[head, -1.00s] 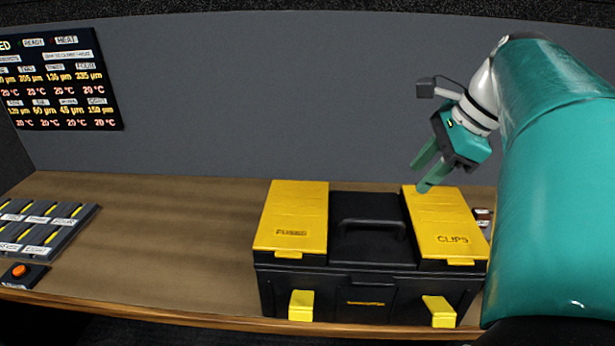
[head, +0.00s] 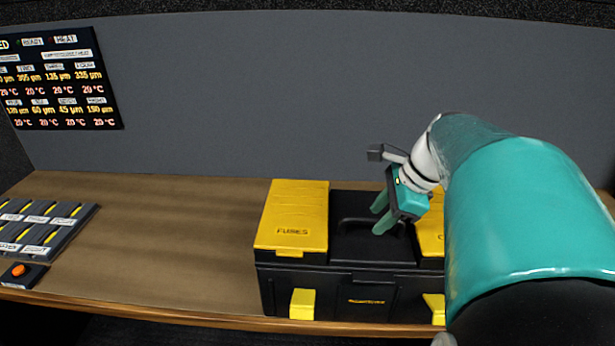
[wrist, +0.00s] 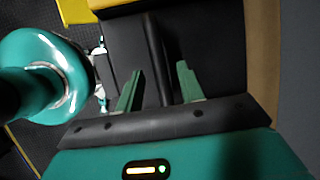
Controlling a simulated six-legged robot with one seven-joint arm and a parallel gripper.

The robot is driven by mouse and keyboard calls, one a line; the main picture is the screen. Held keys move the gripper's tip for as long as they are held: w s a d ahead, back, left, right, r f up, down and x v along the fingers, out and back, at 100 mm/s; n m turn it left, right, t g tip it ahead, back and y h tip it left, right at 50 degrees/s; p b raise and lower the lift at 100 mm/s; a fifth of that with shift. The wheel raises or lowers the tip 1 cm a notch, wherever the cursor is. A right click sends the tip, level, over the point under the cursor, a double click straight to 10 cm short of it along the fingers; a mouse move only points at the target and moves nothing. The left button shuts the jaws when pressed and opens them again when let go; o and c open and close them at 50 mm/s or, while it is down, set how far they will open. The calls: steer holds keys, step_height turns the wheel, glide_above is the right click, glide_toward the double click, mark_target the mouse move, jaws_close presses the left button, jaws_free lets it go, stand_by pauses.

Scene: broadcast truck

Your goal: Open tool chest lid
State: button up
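The black tool chest (head: 330,300) stands on the bench with its lid (head: 350,255) shut. The lid's black carry handle (head: 348,221) is at the middle, between a yellow FUSES cover (head: 290,215) and a second yellow cover (head: 430,235), partly hidden by my arm. Two yellow front latches (head: 302,304) (head: 434,308) show; I cannot tell whether they are fastened. My gripper (head: 379,216) is open over the lid's middle, near the handle. In the wrist view, a dark bar (wrist: 157,55), apparently the handle, shows between the two green fingers; contact cannot be told.
A dark panel with labelled slots (head: 40,230) and a box with an orange button (head: 19,270) lie at the bench's left. A readout board (head: 60,80) hangs on the grey wall. The bench left of the chest (head: 170,240) is clear.

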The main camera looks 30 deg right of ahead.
jaws_close()
steer(key=shift+d+r, duration=0.1)
steer(key=shift+r, duration=0.05)
